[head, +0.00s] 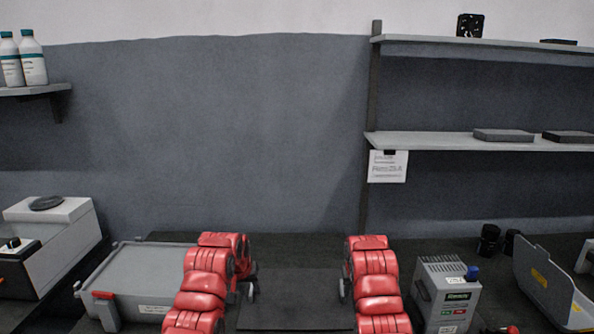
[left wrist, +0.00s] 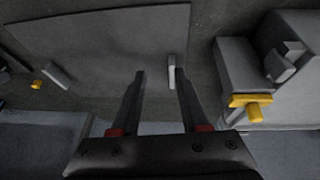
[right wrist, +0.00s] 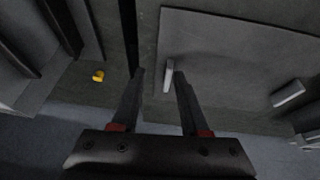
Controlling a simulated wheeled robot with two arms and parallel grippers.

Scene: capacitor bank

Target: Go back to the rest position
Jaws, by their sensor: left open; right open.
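My left arm shows in red in the head view, with its gripper (head: 250,283) beside the left edge of a flat dark panel (head: 297,302). In the left wrist view the left gripper (left wrist: 160,74) is open and empty, and a small pale handle (left wrist: 171,72) on the panel (left wrist: 100,45) shows near its fingertips. My right gripper (head: 345,286) is beside the panel's right edge. In the right wrist view the right gripper (right wrist: 160,72) is open, with another pale handle (right wrist: 168,76) showing between its fingers. Whether the fingers touch the handles cannot be told.
A grey bin (head: 128,270) stands left of the arms, a grey box with a green label (head: 446,294) to the right. A grey open tray (head: 548,288) is at far right. Shelves (head: 470,138) hang on the wall at right. The wall above the arms is clear.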

